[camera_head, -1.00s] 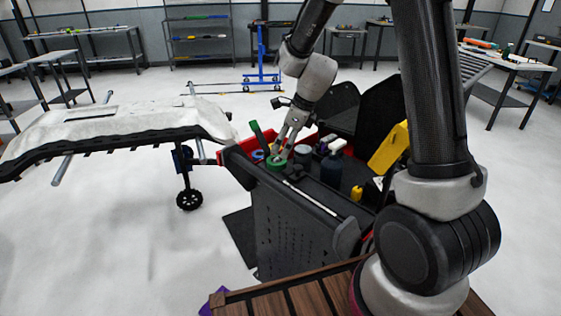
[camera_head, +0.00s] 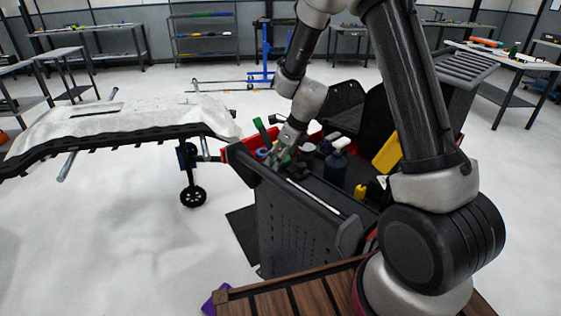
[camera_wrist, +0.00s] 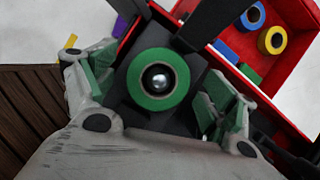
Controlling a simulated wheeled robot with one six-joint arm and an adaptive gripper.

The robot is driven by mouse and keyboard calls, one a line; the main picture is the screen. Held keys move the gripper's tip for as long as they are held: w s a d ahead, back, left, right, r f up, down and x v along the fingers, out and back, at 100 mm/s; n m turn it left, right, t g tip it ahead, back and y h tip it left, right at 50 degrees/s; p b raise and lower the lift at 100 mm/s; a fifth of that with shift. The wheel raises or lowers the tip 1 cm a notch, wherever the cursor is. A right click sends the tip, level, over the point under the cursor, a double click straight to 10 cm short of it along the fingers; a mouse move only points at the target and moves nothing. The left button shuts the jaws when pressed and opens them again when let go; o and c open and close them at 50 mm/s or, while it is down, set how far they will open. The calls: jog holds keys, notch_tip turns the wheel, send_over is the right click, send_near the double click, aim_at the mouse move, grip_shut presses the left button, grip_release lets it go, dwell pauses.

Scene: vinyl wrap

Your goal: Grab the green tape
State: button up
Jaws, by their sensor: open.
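The green tape (camera_wrist: 179,75) is a roll lying flat on the dark top of the cart, seen from above in the wrist view. A shiny round knob or post end shows in its hole. My gripper (camera_wrist: 160,100) is open, with one green-padded finger on the left of the roll and one on the right. Gaps show between the roll and both fingers. In the head view my gripper (camera_head: 281,157) is low at the cart's left end and mostly hides the tape.
A dark blue bottle (camera_head: 334,168) and a yellow object (camera_head: 387,153) stand right of my gripper on the cart (camera_head: 290,230). A covered stand (camera_head: 120,122) is at left.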

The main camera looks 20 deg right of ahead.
jog(key=shift+c, duration=0.3)
jog(key=c, duration=1)
jog(key=shift+c, duration=0.2)
